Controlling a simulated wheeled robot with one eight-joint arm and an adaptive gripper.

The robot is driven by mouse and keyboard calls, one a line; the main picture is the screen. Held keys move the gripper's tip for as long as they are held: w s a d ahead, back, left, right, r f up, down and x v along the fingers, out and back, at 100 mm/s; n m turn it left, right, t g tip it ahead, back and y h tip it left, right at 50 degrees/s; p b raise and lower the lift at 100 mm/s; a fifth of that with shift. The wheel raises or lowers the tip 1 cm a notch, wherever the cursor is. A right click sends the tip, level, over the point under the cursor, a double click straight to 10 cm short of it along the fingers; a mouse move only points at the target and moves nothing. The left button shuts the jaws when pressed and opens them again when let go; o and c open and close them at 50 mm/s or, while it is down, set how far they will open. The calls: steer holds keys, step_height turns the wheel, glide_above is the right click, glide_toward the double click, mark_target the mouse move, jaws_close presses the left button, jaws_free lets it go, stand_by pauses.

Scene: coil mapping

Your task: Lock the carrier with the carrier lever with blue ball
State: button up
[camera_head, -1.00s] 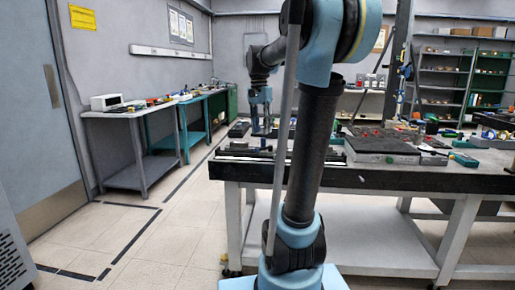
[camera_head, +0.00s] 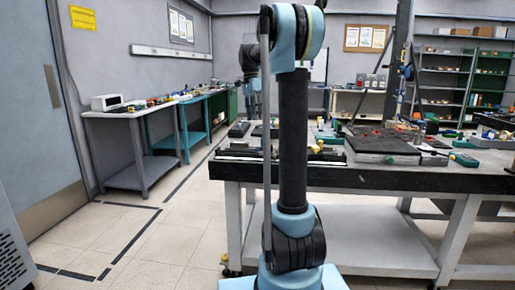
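The dark-topped workbench (camera_head: 400,180) stands in front of me, behind my upright arm. A long dark rail-like fixture (camera_head: 238,153) lies along its left front edge. A flat dark block (camera_head: 380,146) with red bits on top sits to the right of my arm. I cannot tell which of these is the carrier, and I cannot make out a lever with a blue ball. My wrist (camera_head: 249,62) shows partly above the bench's left side, left of my arm column. My gripper's fingers cannot be made out, so their opening is unclear.
Small yellow parts (camera_head: 318,148) lie on the bench right beside my arm. A tall dark post (camera_head: 398,60) rises behind the bench. Side tables (camera_head: 130,113) with tools line the left wall. Shelves (camera_head: 443,80) stand at the back right. The floor at left is clear.

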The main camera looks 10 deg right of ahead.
mark_target(264, 149)
steer(key=s+f, duration=0.1)
steer(key=f, duration=0.8)
steer(key=s+d+f, duration=0.1)
steer(key=f, duration=0.4)
steer(key=shift+s+d, duration=0.1)
steer(key=shift+s, duration=0.2)
